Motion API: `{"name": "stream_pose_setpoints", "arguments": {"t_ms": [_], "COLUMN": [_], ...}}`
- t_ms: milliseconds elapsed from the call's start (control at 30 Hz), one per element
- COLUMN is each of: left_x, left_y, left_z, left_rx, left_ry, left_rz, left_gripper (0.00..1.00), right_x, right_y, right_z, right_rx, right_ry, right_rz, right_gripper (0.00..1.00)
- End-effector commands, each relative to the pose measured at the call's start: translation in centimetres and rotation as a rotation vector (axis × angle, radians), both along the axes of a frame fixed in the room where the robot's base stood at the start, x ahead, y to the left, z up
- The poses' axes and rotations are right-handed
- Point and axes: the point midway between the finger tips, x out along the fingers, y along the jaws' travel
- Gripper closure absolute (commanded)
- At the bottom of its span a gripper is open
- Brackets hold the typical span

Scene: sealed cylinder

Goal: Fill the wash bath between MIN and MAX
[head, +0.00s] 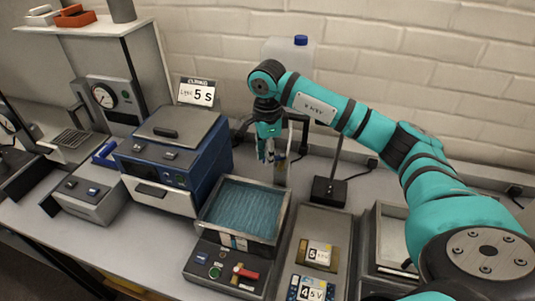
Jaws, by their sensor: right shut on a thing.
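The wash bath (204,213) is an open metal tank at the middle of the bench with rippled blue liquid (245,208) in it. A small pale marking (232,242) shows on its front wall. Its MIN and MAX marks are too small to read, so I cannot tell the level against them. My right gripper (269,155) points down behind the bath's back right corner. It is shut on a small, slim greyish thing (281,165), partly hidden by the fingers; I cannot tell what it is. My left gripper is not in view.
A panel with a green button (214,272) and a red lever (246,272) sits in front of the bath. A blue machine (180,170) stands left. A translucent jug (290,55) with a blue cap stands behind my arm. Labelled cards (311,288) lie right, near a black stand (329,190).

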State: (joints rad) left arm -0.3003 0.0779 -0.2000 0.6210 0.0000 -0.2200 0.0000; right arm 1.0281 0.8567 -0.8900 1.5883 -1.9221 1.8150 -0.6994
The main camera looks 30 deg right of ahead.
Motion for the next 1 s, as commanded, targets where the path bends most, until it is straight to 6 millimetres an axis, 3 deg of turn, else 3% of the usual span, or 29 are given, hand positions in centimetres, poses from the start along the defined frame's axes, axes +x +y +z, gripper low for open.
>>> {"name": "stream_pose_setpoints", "arguments": {"t_ms": [500, 1000], "left_x": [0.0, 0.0], "left_y": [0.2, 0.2], "left_z": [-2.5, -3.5], "left_rx": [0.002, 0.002], "left_ry": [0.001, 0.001], "left_rz": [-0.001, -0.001], "left_gripper": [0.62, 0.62], "right_x": [1.2, 2.0], "right_y": [-0.6, -1.3], "right_z": [-0.1, 0.1], "right_rx": [0.000, 0.000], "right_ry": [-0.003, -0.002], "right_rz": [-0.307, -0.554], "right_gripper": [1.00, 1.00]}}
